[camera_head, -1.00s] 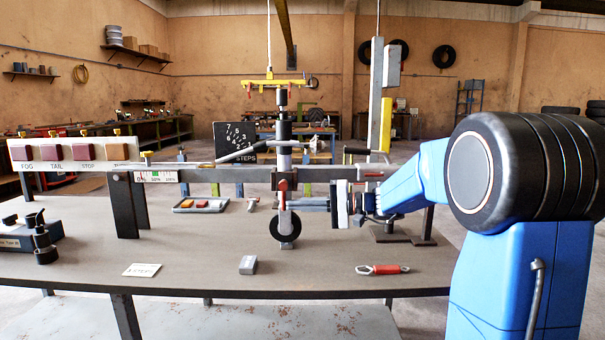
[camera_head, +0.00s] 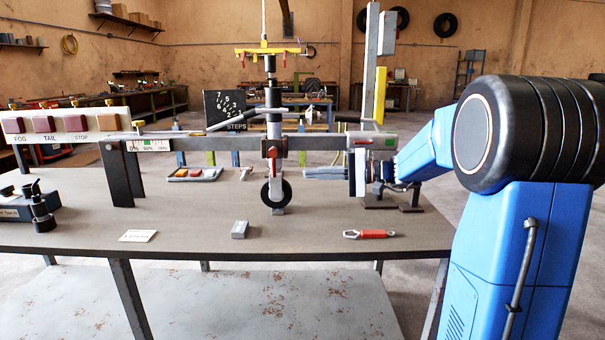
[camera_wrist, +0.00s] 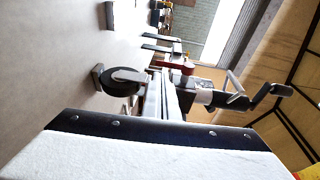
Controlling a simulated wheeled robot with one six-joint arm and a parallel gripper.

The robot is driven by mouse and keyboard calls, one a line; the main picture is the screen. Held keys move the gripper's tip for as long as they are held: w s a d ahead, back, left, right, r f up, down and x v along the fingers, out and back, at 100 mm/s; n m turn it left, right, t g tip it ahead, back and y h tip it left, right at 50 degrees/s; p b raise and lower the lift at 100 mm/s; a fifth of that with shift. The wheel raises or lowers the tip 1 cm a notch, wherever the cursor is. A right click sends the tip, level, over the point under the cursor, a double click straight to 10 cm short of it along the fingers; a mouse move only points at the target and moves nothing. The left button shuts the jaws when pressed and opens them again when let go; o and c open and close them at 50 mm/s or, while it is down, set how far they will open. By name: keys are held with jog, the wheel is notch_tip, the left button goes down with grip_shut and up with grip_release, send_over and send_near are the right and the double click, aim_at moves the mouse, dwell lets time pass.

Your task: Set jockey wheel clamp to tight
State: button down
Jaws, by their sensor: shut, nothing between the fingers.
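The jockey wheel clamp (camera_head: 273,148) is a red fitting where the jockey wheel's post crosses the grey drawbar. A short red part points down from it; its exact setting is too small to tell. The black jockey wheel (camera_head: 287,192) hangs below, close to the bench top. In the wrist view the red clamp (camera_wrist: 177,63) lies beyond my fingers and the wheel (camera_wrist: 122,82) is to their left. My gripper (camera_head: 306,173) is shut and empty, pointing left, below the drawbar and to the right of the post, with a small gap.
The drawbar (camera_head: 220,144) runs across above the bench (camera_head: 200,228). A grey block (camera_head: 240,229), a red-handled tool (camera_head: 370,234) and a card (camera_head: 138,236) lie in front. The bench front is mostly clear.

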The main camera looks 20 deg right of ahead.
jog(key=shift+f+v, duration=0.15)
jog(key=shift+v, duration=1.3)
jog(key=shift+f+v, duration=0.1)
jog(key=shift+v, duration=1.35)
jog(key=shift+s+a, duration=0.1)
jog(key=s+a+f+n+g+h, duration=0.1)
jog(key=s+a+f+g+h, duration=0.1)
jog(key=s+a+f, duration=0.3)
jog(key=s+a+f+n+g+h, duration=0.1)
jog(key=s+a+h, duration=0.15)
jog(key=s, duration=0.45)
jog(key=s+a+f+g+h, duration=0.1)
jog(key=s+a+f+g, duration=0.1)
jog(key=s+a+f, duration=0.3)
jog(key=s+d+f+n+h, duration=0.1)
jog(key=s+d+f+h, duration=0.2)
jog(key=s, duration=0.6)
jog(key=s+d+f+n+t+h, duration=0.1)
jog(key=s+d+f+h, duration=0.3)
jog(key=s, duration=0.5)
jog(key=shift+f+n+t+h, duration=0.35)
jog(key=shift+n+h, duration=0.45)
jog(key=shift+h, duration=0.35)
